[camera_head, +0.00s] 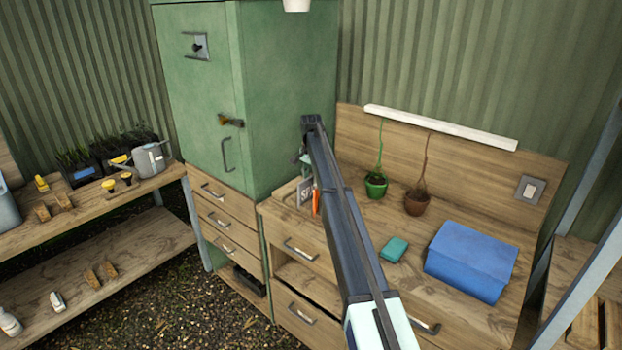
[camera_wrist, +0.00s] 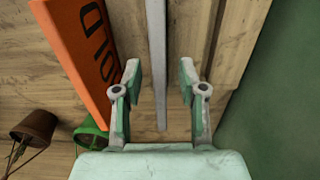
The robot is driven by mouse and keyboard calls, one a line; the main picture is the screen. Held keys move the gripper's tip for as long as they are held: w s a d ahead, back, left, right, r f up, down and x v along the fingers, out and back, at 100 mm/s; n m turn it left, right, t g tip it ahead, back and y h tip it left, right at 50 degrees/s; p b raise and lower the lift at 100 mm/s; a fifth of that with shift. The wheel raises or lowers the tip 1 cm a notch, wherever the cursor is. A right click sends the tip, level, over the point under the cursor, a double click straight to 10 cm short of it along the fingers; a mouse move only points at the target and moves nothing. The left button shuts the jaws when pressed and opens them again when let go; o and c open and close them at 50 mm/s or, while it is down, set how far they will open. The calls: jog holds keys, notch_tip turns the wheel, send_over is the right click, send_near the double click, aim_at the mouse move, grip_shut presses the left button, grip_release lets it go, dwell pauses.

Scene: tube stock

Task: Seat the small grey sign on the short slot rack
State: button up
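The small grey sign (camera_head: 304,191), with dark lettering, stands upright at the left end of the wooden bench, close to the green cabinet. In the wrist view a thin grey upright edge (camera_wrist: 157,65), which looks like this sign seen edge-on, lies between my fingers. My gripper (camera_wrist: 160,85) is open, with a gap on both sides of that edge. In the head view my gripper (camera_head: 301,161) is just above the sign and partly hidden by my arm. I cannot clearly make out the short slot rack.
An orange sign (camera_wrist: 85,50) stands close left of my fingers; it also shows in the head view (camera_head: 316,203). The green cabinet (camera_head: 285,95) is close by. Two potted plants, a teal block (camera_head: 394,249) and a blue box (camera_head: 470,258) occupy the bench.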

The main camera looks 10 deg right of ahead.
jog(key=shift+r, duration=0.1)
notch_tip(320, 180, up, 12)
dwell(0.6)
dwell(0.4)
